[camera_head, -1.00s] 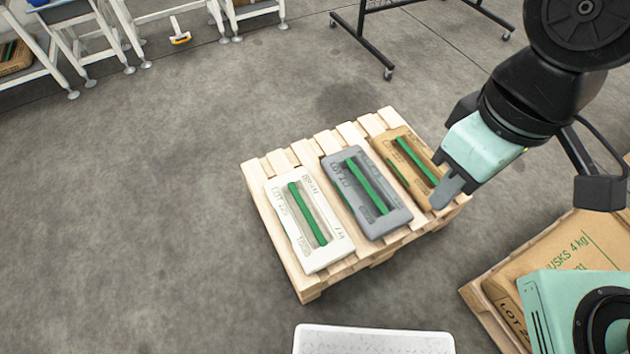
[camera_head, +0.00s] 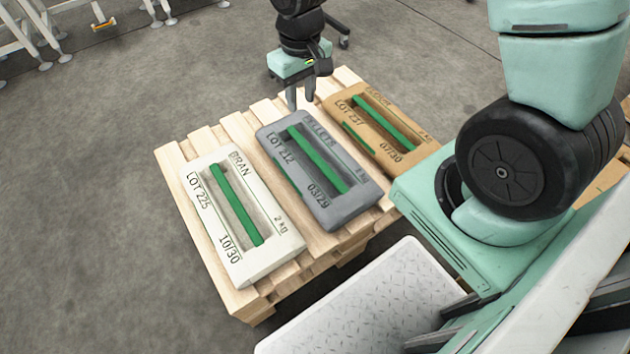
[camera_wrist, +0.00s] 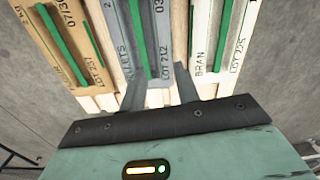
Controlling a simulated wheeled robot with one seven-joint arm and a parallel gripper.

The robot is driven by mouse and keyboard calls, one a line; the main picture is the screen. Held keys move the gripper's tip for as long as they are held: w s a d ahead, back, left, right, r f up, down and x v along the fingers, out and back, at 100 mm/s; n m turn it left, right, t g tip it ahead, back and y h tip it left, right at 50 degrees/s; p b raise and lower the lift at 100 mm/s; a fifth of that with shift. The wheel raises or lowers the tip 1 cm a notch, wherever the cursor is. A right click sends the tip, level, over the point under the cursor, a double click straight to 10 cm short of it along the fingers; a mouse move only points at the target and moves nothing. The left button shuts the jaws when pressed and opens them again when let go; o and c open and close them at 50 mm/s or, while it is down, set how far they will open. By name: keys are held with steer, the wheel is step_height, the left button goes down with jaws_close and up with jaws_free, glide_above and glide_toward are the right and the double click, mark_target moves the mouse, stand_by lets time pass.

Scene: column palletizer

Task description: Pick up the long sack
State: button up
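Three sacks with green strips lie side by side on a wooden pallet (camera_head: 178,165). The white sack marked BRAN (camera_head: 277,247) is on the left, the grey sack marked PELLETS (camera_head: 273,137) in the middle, the brown sack (camera_head: 343,115) on the right. I cannot tell surely which is the long one; the grey one looks narrow. My gripper (camera_head: 300,99) is at the far edge of the pallet, near the grey sack's far end. In the wrist view its fingers stand apart and empty, pointing toward the grey sack (camera_wrist: 118,40), with the white sack (camera_wrist: 235,35) and brown sack (camera_wrist: 72,20) either side.
A white textured plate (camera_head: 360,300) is in front of the pallet, below my arm. White-legged benches (camera_head: 40,40) stand at the far left. The grey floor (camera_head: 90,220) left of the pallet is clear.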

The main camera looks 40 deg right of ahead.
steer(key=m+b, duration=0.1)
steer(key=b, duration=0.4)
glide_above(315, 157)
step_height(315, 157, down, 12)
steer(key=r, duration=0.1)
steer(key=f+b, duration=0.1)
steer(key=f, duration=0.2)
steer(key=f+b, duration=0.2)
steer(key=f, duration=0.2)
steer(key=f+b, duration=0.2)
steer(key=f, duration=0.2)
steer(key=shift+s+d+f, duration=0.1)
steer(key=shift+s+f, duration=0.05)
steer(key=shift+s, duration=0.2)
steer(key=f+b, duration=0.1)
steer(key=f, duration=0.1)
steer(key=f+b, duration=0.3)
steer(key=f, duration=0.1)
steer(key=shift+w, duration=0.35)
steer(key=shift+r, duration=0.1)
jaws_close()
steer(key=shift+r, duration=0.1)
